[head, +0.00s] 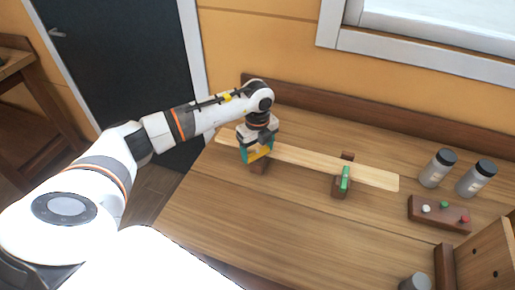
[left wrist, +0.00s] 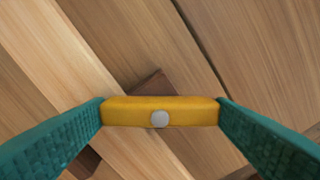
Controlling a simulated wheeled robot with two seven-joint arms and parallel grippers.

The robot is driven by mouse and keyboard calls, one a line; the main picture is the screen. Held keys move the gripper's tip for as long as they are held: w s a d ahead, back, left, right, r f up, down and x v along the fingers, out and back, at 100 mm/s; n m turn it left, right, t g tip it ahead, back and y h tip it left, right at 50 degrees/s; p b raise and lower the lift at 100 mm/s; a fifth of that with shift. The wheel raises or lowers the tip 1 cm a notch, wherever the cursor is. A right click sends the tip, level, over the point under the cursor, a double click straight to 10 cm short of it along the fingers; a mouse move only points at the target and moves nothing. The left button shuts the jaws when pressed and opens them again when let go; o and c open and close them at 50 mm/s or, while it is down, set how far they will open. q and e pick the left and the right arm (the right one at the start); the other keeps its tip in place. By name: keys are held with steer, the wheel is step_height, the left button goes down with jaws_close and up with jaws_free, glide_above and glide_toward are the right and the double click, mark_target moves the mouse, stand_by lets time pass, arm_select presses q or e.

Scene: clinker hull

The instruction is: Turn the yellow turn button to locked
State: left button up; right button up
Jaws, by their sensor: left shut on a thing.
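The yellow turn button (head: 258,153) is at the left part of a pale wooden plank on the bench. In the left wrist view the yellow turn button (left wrist: 160,111) is a bar with a grey round pin at its middle, lying across the picture and crossing the plank's edge. My left gripper (head: 256,150) points down at it, and its teal fingers (left wrist: 160,113) are shut on the two ends of the bar. A brown block (head: 259,167) shows under the plank there. My right gripper is in neither view.
The pale plank (head: 310,162) lies across two brown blocks. A green turn button (head: 345,178) stands over its right part. To the right are two grey bottles with dark caps (head: 437,168) and a brown block with coloured knobs (head: 440,214). The front bench top (head: 270,220) is clear.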

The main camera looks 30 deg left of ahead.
mark_target(258, 151)
arm_select(q)
steer(key=n, duration=0.3)
steer(key=shift+r+n, duration=0.1)
steer(key=shift+n, duration=0.2)
steer(key=shift+n+p, duration=0.4)
steer(key=shift+n, duration=1.3)
steer(key=o, duration=1)
steer(key=shift+r+b, duration=1.65)
steer(key=shift+r, duration=4.35)
steer(key=shift+f, duration=0.1)
